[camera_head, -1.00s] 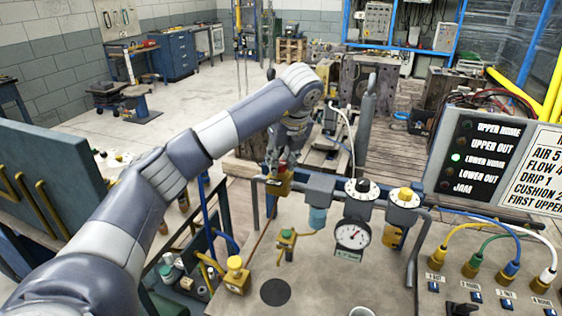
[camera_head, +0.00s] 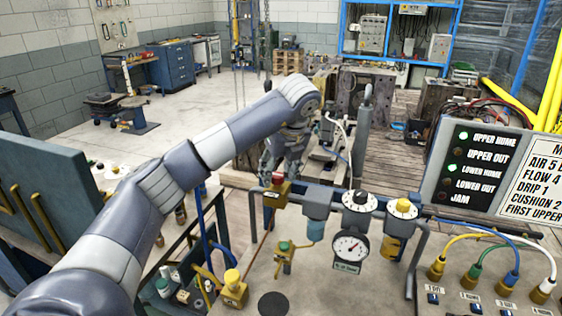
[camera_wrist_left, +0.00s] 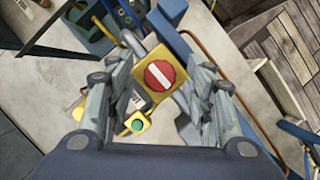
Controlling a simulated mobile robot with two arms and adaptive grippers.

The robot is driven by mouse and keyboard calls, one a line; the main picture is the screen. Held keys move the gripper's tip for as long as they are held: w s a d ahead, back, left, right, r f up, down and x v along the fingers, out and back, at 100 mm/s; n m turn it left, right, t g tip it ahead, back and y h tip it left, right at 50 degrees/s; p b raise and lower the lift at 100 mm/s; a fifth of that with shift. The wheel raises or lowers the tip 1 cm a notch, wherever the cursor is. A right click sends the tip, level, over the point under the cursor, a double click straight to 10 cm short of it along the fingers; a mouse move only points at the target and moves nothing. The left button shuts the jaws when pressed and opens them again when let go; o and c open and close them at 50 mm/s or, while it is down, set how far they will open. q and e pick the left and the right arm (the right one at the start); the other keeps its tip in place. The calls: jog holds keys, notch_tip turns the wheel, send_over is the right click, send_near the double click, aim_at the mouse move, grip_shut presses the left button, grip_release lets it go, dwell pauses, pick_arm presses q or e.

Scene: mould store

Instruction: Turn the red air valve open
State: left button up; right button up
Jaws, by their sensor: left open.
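The red air valve (camera_head: 278,178) is a red round knob on a yellow block, at the left end of the grey pipe run. In the left wrist view it shows as a red disc with a white bar (camera_wrist_left: 160,75), lying across between the fingers. My left gripper (camera_head: 280,166) is open and empty just behind and above the knob in the head view. In the left wrist view its two fingers stand apart on either side of the valve, and I cannot tell whether they touch it. My right gripper is out of view.
A pressure gauge (camera_head: 348,246), two dials (camera_head: 360,201) and an amber bowl (camera_head: 393,247) sit right of the valve. A small green-topped yellow valve (camera_head: 285,255) is below. The lamp panel (camera_head: 470,165) shows upper home and lower home lit.

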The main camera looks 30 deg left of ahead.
pick_arm(q)
jog(key=v, duration=1.1)
jog(key=shift+r, duration=0.3)
jog(key=shift+s+d+f, duration=0.1)
